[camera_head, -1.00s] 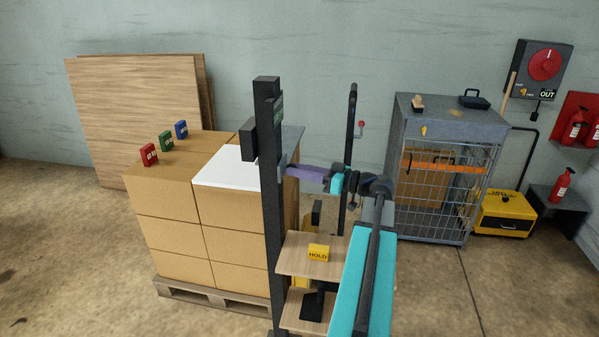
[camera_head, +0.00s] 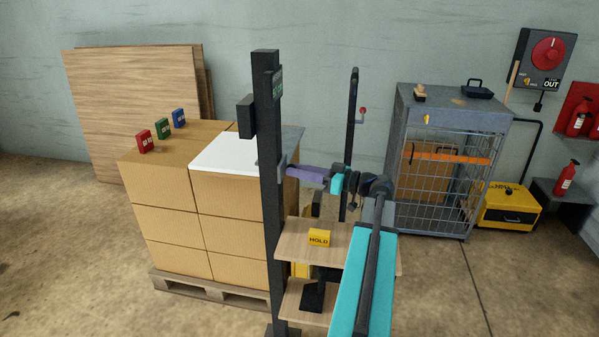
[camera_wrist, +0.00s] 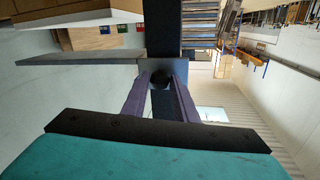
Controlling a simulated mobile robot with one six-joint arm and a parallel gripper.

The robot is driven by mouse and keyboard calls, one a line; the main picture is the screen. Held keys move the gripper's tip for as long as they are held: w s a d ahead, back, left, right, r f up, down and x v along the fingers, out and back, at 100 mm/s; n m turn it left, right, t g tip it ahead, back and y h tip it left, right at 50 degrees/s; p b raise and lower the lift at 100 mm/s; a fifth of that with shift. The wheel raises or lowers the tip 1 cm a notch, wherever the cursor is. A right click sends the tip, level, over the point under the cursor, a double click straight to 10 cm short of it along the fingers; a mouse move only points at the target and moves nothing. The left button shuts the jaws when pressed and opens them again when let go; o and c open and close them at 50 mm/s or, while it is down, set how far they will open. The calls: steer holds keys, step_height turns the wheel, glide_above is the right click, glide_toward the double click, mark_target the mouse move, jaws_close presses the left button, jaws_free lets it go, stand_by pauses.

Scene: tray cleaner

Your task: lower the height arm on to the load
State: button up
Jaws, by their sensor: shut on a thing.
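A black upright mast (camera_head: 268,200) stands before the load, a stack of cartons (camera_head: 230,195) topped by a white sheet (camera_head: 235,155). The height arm shows as a flat grey bar (camera_wrist: 85,58) reaching left from the mast in the wrist view. My gripper (camera_head: 290,172) has purple fingers at the mast's right side. In the wrist view its fingers are shut on a round black knob (camera_wrist: 160,77) at the grey carriage. The mast hides part of the arm in the head view, and I cannot tell whether it touches the load.
A shelf (camera_head: 345,244) with a yellow HOLD block (camera_head: 319,238) is below my arm. Red, green and blue tags (camera_head: 162,128) stand on the cartons. A wire cage (camera_head: 445,170) and yellow case (camera_head: 508,207) are on the right. Floor at front left is clear.

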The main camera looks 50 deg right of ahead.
steer(key=shift+s+f+b, duration=0.1)
steer(key=shift+f+b, duration=0.9)
steer(key=shift+f, duration=0.35)
steer(key=o, duration=0.9)
steer(key=shift+r, duration=0.1)
steer(key=b+v, duration=0.1)
steer(key=v, duration=1.2)
steer(key=shift+s+d+b, duration=0.15)
steer(key=shift+s+b, duration=0.2)
steer(key=shift+s, duration=0.05)
